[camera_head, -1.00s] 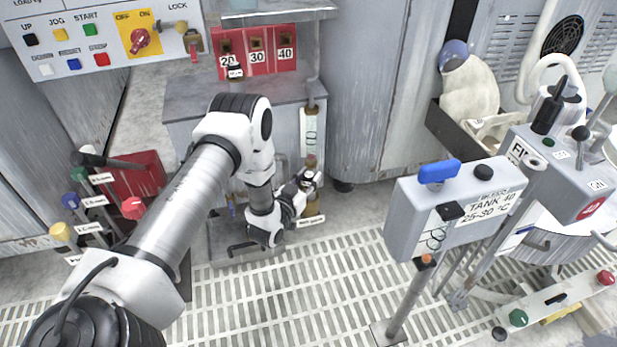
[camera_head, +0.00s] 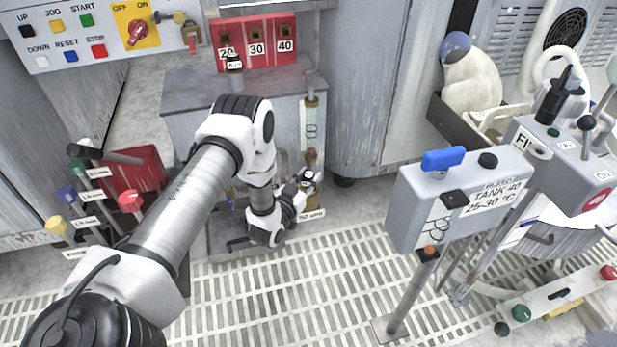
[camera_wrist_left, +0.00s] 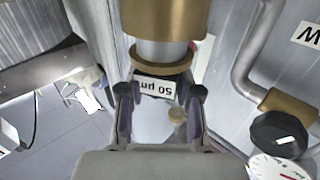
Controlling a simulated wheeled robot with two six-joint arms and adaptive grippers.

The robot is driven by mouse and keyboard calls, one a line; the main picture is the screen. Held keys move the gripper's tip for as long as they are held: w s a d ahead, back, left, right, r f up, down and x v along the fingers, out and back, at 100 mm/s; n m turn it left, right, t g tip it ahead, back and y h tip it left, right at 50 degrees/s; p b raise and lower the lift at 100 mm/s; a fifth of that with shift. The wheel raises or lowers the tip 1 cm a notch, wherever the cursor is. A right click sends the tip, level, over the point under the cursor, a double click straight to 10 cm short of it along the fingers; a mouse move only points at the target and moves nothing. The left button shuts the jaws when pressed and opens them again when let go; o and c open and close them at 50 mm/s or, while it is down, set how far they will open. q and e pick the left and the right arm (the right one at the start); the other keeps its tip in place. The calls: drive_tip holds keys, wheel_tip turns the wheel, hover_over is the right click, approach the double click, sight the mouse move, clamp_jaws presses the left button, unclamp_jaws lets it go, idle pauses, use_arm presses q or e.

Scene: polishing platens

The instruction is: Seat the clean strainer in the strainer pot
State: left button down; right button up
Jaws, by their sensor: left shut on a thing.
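In the left wrist view, my left gripper (camera_wrist_left: 158,105) is shut on the dark, labelled end of the strainer (camera_wrist_left: 155,88). The label reads 50 µm and appears upside down. Beyond it are a brass ring and a silver cylindrical part. A wide brass cylinder, seemingly the strainer pot (camera_wrist_left: 165,18), lies in line with it at the top of the view. I cannot tell how far the silver part goes into it. In the head view, my left gripper (camera_head: 306,181) is low beside the grey cabinet, just above the brass pot (camera_head: 316,200); the strainer is mostly hidden there.
A grey pipe (camera_wrist_left: 240,65) and a round gauge (camera_wrist_left: 278,168) are close beside the gripper in the wrist view. In the head view, the tank control box (camera_head: 455,205) stands to the right. Open floor grating (camera_head: 310,285) lies in front.

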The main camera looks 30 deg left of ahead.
use_arm(q)
drive_tip(key=shift+f+b, duration=0.55)
drive_tip(key=shift+f, duration=0.35)
drive_tip(key=c, duration=0.7)
unclamp_jaws()
drive_tip(key=s, duration=0.8)
drive_tip(key=s+d, duration=0.1)
drive_tip(key=s, duration=0.3)
